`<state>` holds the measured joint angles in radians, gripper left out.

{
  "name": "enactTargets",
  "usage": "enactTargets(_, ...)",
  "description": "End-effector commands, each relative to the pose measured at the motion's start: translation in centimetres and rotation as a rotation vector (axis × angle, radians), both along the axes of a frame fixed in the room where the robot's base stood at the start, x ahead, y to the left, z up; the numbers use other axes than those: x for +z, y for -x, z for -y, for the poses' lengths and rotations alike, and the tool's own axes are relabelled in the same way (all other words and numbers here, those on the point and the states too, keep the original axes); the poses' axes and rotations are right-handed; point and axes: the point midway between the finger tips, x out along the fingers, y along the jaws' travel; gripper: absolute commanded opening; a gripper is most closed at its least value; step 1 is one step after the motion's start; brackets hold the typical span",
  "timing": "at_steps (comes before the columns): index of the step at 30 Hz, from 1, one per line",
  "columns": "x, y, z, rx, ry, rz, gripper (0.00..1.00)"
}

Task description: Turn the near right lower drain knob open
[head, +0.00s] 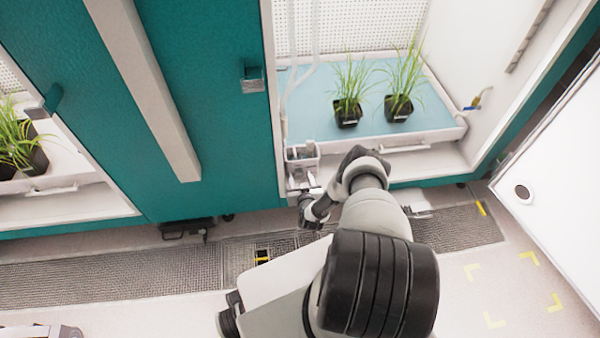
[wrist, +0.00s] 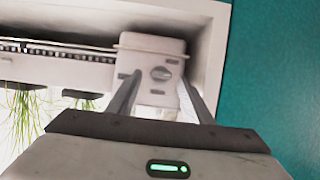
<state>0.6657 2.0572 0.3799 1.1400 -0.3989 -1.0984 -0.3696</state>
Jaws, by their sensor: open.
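A small round grey knob (wrist: 160,73) with a raised bar across it sits on a white box (wrist: 150,47) at the chamber's lower corner. The wrist picture is upside down, with the plants hanging downward. My gripper (wrist: 161,79) is open, its two fingers on either side of the knob in the picture; I cannot tell whether they touch it. In the head view my gripper (head: 309,189) is at the chamber's lower left corner, just below a white box (head: 302,157). The knob cannot be made out there.
Potted grass plants (head: 348,108) stand on a blue-topped tray (head: 435,108) inside the open chamber. A teal wall (head: 205,90) stands left of the opening. A white open door (head: 560,180) is at the right. A floor grate (head: 110,272) runs along the chambers' front.

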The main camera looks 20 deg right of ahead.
Motion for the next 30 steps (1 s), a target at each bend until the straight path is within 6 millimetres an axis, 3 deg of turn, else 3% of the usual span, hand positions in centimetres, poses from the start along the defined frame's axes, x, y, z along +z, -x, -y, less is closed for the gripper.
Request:
enactTargets(10, -0.09, 0.10, -0.08, 0.000, 0.000, 0.000, 0.46)
enactTargets(18, -0.09, 0.09, -0.09, 0.000, 0.000, -0.001, 0.05)
enactTargets(30, -0.09, 0.13, 0.15, 0.002, -0.100, 0.028, 0.05)
